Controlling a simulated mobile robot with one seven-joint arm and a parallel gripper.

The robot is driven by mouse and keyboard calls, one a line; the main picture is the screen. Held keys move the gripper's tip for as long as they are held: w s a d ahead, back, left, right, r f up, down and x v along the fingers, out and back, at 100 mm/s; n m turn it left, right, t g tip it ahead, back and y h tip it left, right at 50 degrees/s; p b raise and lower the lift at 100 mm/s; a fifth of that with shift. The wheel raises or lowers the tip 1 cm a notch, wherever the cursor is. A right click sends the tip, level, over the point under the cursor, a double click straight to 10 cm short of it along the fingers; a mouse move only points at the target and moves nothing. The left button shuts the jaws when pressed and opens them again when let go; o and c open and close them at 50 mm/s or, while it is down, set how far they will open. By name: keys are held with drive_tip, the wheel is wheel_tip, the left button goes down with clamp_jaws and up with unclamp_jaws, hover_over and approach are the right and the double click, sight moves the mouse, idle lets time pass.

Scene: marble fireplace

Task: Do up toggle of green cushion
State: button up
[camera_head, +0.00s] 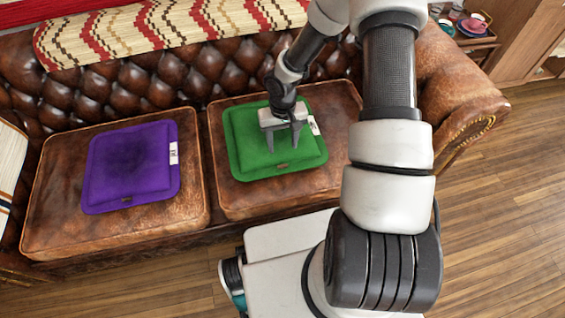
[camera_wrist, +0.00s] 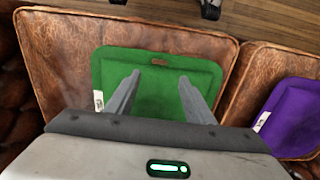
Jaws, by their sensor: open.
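The green cushion (camera_head: 250,150) lies flat on the right seat of the brown leather sofa. It also shows in the wrist view (camera_wrist: 150,62). A small brown toggle (camera_head: 281,165) sits near its front edge; in the wrist view the toggle (camera_wrist: 159,62) is near the cushion's upper edge. A white tag (camera_head: 314,125) is on the cushion's right side. My gripper (camera_head: 284,147) is over the cushion, pointing down, with its fingers apart and nothing between them. The fingertips (camera_wrist: 160,77) are short of the toggle. I cannot tell their height above the cloth.
A purple cushion (camera_head: 130,165) with its own toggle and tag lies on the left seat (camera_head: 50,215). A patterned blanket (camera_head: 130,30) covers the sofa back. The sofa arm (camera_head: 455,85) stands at the right. Wooden floor (camera_head: 500,200) is open at the right.

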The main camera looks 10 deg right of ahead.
sight(283, 165)
wheel_tip(283, 165, down, 12)
drive_tip(key=b, duration=0.2)
drive_tip(key=shift+r+b, duration=0.2)
drive_tip(key=shift+b, duration=0.1)
drive_tip(key=shift+c, duration=0.3)
drive_tip(key=c, duration=1)
drive_tip(key=shift+n, duration=0.7)
drive_tip(key=o, duration=1.1)
drive_tip(key=shift+c, duration=0.2)
wheel_tip(283, 165, up, 18)
drive_tip(key=p, duration=0.4)
drive_tip(key=shift+f, duration=0.25)
